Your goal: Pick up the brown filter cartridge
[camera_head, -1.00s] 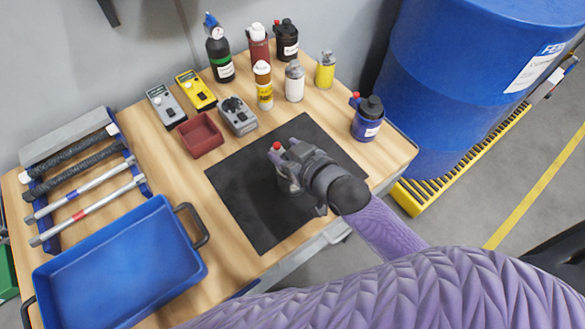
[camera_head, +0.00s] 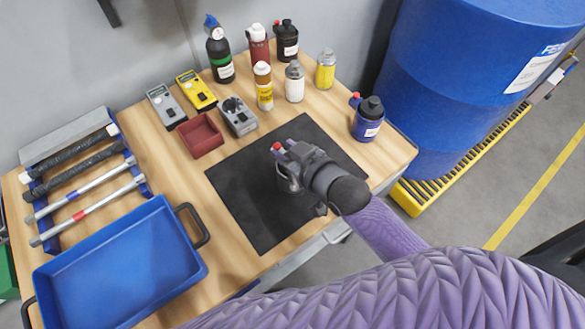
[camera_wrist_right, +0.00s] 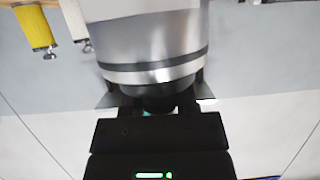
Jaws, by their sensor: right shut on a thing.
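My right gripper (camera_head: 287,168) is over the black mat (camera_head: 244,213), with my purple arm coming in from the lower right. In the right wrist view the gripper (camera_wrist_right: 155,103) is shut on a silver-grey cylinder (camera_wrist_right: 155,45) with a dark band near its lower end. The wrist and gripper mostly hide this cylinder in the head view. I cannot make out a brown colour on it. A dark red-brown bottle with a white cap (camera_head: 258,46) stands at the table's back. My left gripper is not in view.
Several bottles stand at the back, including a yellow one (camera_head: 325,70) and a white one (camera_head: 294,84). A blue bottle (camera_head: 367,122) stands right of the mat. A red bin (camera_head: 200,136) and a blue tray (camera_head: 190,285) are at left. A blue drum (camera_head: 440,100) stands beyond the table.

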